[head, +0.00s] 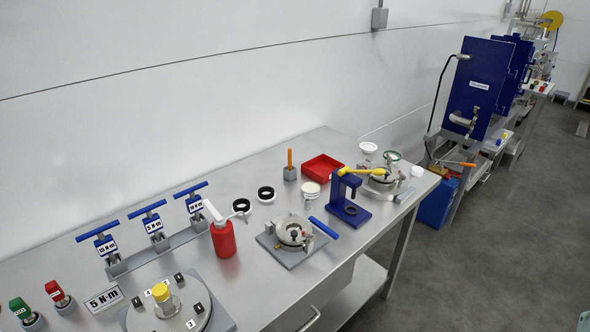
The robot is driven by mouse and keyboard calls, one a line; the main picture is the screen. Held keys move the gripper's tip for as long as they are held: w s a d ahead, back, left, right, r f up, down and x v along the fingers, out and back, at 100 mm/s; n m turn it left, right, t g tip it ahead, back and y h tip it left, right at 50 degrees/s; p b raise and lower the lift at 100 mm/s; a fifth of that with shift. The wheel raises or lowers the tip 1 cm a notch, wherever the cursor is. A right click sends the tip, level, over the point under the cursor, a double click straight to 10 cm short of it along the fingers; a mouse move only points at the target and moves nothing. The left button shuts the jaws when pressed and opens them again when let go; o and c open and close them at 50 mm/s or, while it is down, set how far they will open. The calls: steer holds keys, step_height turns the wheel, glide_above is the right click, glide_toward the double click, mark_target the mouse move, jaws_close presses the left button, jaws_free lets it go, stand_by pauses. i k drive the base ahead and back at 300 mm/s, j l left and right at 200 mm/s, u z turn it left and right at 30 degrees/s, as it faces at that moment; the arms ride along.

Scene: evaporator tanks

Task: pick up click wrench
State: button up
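Three blue T-handled wrenches stand upright in a row in a grey rack (160,250) on the left part of the steel bench: a left one (105,244), a middle one (153,223) and a right one (195,204). Each has a white label ending in N·m; the numbers are small and hard to read. A sign (104,299) reading "5 N·m" lies in front of the rack. I cannot tell for certain which is the click wrench. My gripper is not in view.
A red bottle (223,238) stands right of the rack. A round numbered fixture with a yellow knob (161,292) is in front. A clamp fixture (292,236), blue press (348,200) and red tray (322,167) stand farther right. A wall runs behind the bench; open floor (480,260) lies right.

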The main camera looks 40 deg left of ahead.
mark_target(152, 223)
steer(key=u, duration=2.95)
steer(key=z, duration=0.4)
